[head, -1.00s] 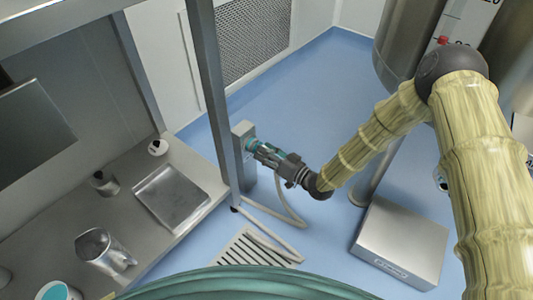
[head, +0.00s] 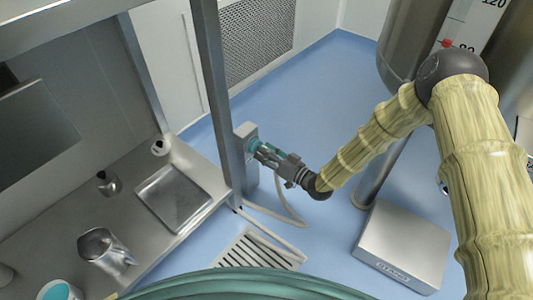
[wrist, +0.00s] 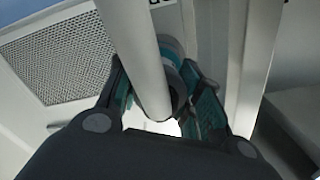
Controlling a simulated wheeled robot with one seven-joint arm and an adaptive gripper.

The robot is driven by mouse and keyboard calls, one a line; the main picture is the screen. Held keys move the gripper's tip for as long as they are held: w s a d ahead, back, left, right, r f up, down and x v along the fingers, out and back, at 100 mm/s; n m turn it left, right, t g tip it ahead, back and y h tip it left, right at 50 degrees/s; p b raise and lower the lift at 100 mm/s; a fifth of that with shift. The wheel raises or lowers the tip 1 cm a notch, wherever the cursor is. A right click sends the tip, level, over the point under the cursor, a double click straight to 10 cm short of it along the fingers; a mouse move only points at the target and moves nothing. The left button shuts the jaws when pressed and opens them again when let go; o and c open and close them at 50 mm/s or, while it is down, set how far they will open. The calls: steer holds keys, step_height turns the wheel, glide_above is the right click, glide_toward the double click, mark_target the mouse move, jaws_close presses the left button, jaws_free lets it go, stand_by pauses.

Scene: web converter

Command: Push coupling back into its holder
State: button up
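The coupling (wrist: 180,92), a dark ring with a teal collar, sits at the end of a thick white hose (wrist: 150,60) in the wrist view. My gripper (wrist: 158,88) has one teal-padded finger on each side of it. The right finger is close against the coupling; the hose hides the left side, so a firm grip cannot be made out. In the head view, my gripper (head: 264,151) points at the grey holder (head: 246,136) on the frame post. Teal shows right at the holder's face. Whether the coupling is fully seated is hidden.
The white hose (head: 290,208) loops below the holder. A metal post (head: 213,90) stands just left of it. A steel bench (head: 205,180) with a tray and cups lies left. A steel box (head: 402,245) and floor grating (head: 262,250) are below. Blue floor behind is clear.

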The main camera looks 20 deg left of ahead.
steer(key=o, duration=0.5)
steer(key=shift+o, duration=0.2)
steer(key=shift+d, duration=0.1)
steer(key=v, duration=1.1)
steer(key=shift+d, duration=0.4)
steer(key=shift+s, duration=0.15)
